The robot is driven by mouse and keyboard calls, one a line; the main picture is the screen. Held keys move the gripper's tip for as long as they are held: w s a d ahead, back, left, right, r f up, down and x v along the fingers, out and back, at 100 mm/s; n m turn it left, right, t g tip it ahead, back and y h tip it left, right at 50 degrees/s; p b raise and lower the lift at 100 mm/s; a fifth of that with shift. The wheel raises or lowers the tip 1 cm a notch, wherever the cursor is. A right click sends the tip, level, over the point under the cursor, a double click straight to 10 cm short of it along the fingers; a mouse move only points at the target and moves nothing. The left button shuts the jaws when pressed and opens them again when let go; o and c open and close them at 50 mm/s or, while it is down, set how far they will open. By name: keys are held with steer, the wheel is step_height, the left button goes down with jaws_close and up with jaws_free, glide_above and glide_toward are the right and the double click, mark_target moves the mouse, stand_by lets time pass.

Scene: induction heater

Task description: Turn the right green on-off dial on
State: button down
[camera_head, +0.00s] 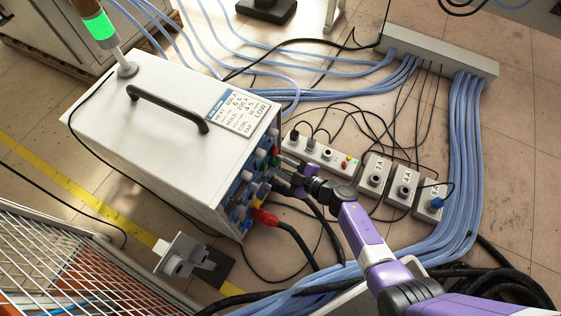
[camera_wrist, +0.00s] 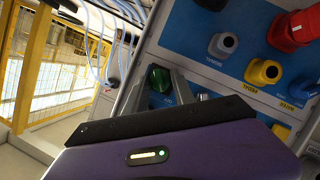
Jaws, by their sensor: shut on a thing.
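The induction heater is a white box (camera_head: 170,110) with a panel of coloured knobs and connectors on its right side in the head view. A green dial (camera_wrist: 159,78) shows in the wrist view near the panel's edge. My gripper (camera_wrist: 163,88) has its grey fingers on either side of this dial and is shut on it. In the head view my gripper (camera_head: 281,172) is at the panel's upper right part, and it hides the dial there. The dial's exact setting cannot be read.
Red (camera_wrist: 294,30), yellow (camera_wrist: 263,72) and grey-blue (camera_wrist: 223,44) connectors sit close by on the panel. Grey socket boxes (camera_head: 375,174), black cables and blue hoses (camera_head: 465,150) lie on the floor around my arm. A wire mesh fence (camera_head: 70,250) stands at the lower left.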

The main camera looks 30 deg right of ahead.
steer(key=m+p, duration=0.1)
steer(key=m+g+y+p, duration=0.1)
steer(key=p, duration=0.1)
steer(key=shift+w+d+r+m, duration=0.1)
steer(key=shift+d+r+m, duration=0.1)
steer(key=shift+r+m, duration=0.1)
steer(key=shift+w+d+f+m+g+y+b, duration=0.15)
steer(key=shift+m+g+y+b, duration=0.5)
steer(key=shift+m, duration=0.7)
steer(key=shift+f+m+g+y+b, duration=0.1)
steer(key=shift+m+g+y+b, duration=0.25)
steer(key=shift+m+y+b, duration=0.8)
steer(key=shift+w+d+f+m+g+y+b, duration=0.15)
steer(key=shift+m+g+y+b, duration=0.45)
steer(key=shift+m, duration=1)
steer(key=shift+s, duration=0.1)
steer(key=c, duration=1.1)
jaws_free()
steer(key=shift+a, duration=0.1)
steer(key=shift+r, duration=0.1)
steer(key=shift+p+v, duration=1.3)
steer(key=shift+v, duration=2.6)
